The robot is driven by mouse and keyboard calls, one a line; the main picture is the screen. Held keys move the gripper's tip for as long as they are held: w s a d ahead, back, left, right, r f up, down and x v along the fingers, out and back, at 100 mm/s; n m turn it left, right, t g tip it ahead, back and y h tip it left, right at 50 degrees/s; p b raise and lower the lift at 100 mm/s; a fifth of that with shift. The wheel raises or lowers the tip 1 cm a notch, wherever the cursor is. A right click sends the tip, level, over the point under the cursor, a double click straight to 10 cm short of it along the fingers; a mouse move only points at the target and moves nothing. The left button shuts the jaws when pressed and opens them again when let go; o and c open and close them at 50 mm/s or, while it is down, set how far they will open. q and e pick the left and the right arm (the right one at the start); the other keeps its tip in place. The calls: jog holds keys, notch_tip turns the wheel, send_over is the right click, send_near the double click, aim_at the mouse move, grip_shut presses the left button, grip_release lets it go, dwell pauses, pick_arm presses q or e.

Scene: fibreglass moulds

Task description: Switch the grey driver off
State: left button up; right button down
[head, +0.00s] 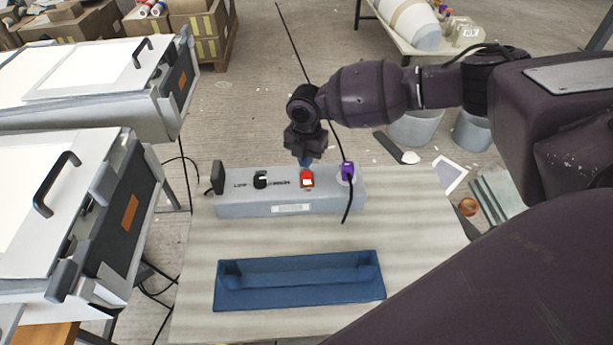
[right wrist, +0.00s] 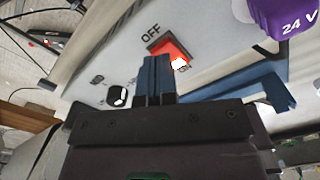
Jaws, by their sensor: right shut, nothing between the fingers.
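The grey driver (head: 235,207) is a long box lying on the table, with "LOW" and a black knob (head: 260,180) on top. Its red rocker switch (head: 307,179) sits right of the knob. In the right wrist view the switch (right wrist: 169,48) has "OFF" at one end and "ON" at the other, with a bright white patch at the ON end. My right gripper (head: 305,161) is shut and empty, just behind the switch in the head view. Its blue fingertips (right wrist: 154,62) show close beside the switch; contact cannot be told. My left gripper is out of view.
A purple plug (head: 347,171) marked "24 V" with a black cable stands at the driver's right end. A blue tray (head: 300,302) lies in front on the table (head: 420,235). White-topped cases (head: 80,190) stand at the left. Bare table separates driver and tray.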

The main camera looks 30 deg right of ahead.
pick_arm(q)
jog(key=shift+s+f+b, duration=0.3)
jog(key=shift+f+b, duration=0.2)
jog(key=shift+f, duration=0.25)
pick_arm(e)
jog(key=shift+f, duration=1.35)
dwell(0.7)
jog(key=shift+r+p, duration=1.85)
jog(key=shift+r, duration=1.75)
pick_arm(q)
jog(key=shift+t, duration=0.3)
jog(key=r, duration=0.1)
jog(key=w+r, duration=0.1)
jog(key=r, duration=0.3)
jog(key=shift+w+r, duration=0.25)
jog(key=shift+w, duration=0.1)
pick_arm(e)
jog(key=shift+f, duration=0.1)
